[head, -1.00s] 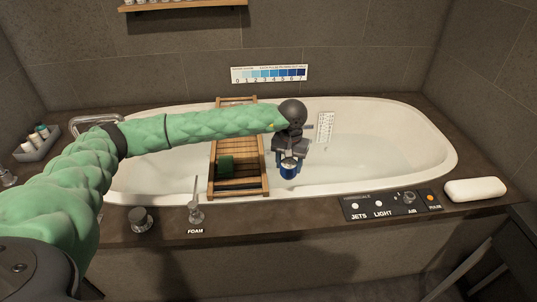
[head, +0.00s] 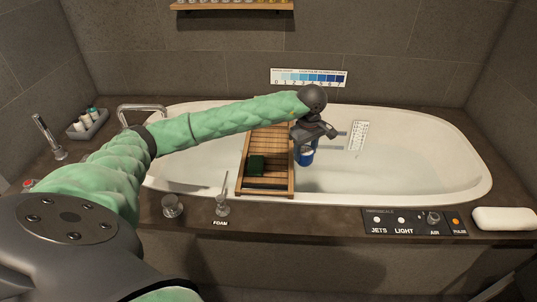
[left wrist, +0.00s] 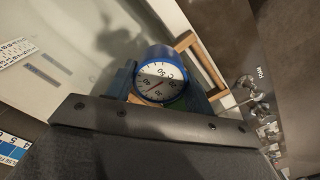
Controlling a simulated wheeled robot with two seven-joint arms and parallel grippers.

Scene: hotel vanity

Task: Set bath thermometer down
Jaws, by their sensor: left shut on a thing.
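The bath thermometer (left wrist: 160,80) has a blue body and a round white dial with dark numbers and a needle. In the head view the blue thermometer (head: 305,156) hangs below my left gripper (head: 304,148), over the tub just right of the wooden bath tray. In the left wrist view my left gripper (left wrist: 165,92) is shut on it, with a blue finger at each side. The dial faces the wrist camera. Whether its lower end touches the water is hidden. My right gripper is not in view.
The wooden tray (head: 281,150) spans the bathtub (head: 455,150) and holds a dark green item (head: 256,166). A white plate with holes (head: 358,137) is at the tub's right half. The front ledge carries a foam lever (head: 223,200), control panel (head: 415,222) and white pillow (head: 504,218).

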